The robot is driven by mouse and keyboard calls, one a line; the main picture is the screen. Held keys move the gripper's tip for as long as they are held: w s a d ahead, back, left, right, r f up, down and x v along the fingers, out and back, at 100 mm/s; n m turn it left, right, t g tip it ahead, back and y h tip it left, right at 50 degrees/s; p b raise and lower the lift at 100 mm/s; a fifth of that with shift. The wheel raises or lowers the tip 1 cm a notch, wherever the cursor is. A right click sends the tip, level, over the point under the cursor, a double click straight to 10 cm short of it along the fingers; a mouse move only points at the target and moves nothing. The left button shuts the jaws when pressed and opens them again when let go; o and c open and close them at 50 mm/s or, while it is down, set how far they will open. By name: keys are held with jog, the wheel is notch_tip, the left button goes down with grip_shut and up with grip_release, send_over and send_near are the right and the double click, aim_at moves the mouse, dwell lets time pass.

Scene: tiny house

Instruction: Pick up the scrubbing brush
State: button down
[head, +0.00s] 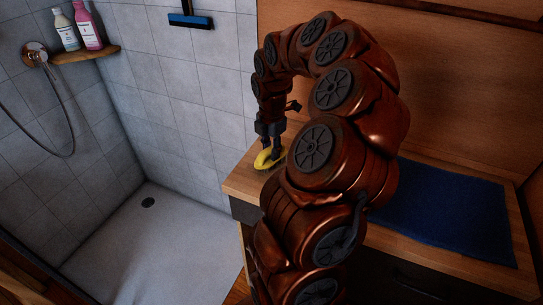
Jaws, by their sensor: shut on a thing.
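The scrubbing brush (265,160) is yellow and sits at the left end of the wooden counter, in the head view. My gripper (271,152) points down over it and is shut on it. The brush is at or just above the counter top; I cannot tell whether it touches. My arm hides part of the counter to the right of the brush, and the fingertips are small and dark.
The wooden counter (238,183) carries a dark blue mat (450,212) on its right. A wooden wall (440,85) stands behind. At left is a shower floor (150,250), with bottles (88,25) on a corner shelf (85,55). A squeegee (190,20) hangs on the tiles.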

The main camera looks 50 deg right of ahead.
aim_at(270, 148)
jog(key=shift+r+b, duration=0.45)
jog(key=shift+r, duration=1.1)
jog(key=shift+a+r, duration=0.2)
jog(key=s+a+r+b, duration=0.1)
jog(key=a+b, duration=0.1)
jog(key=a, duration=1.3)
jog(key=shift+s+a+r+b, duration=0.15)
jog(key=shift+a+r+b, duration=0.15)
jog(key=shift+b, duration=0.1)
jog(key=c, duration=1.6)
grip_release()
jog(key=shift+d, duration=0.1)
grip_shut()
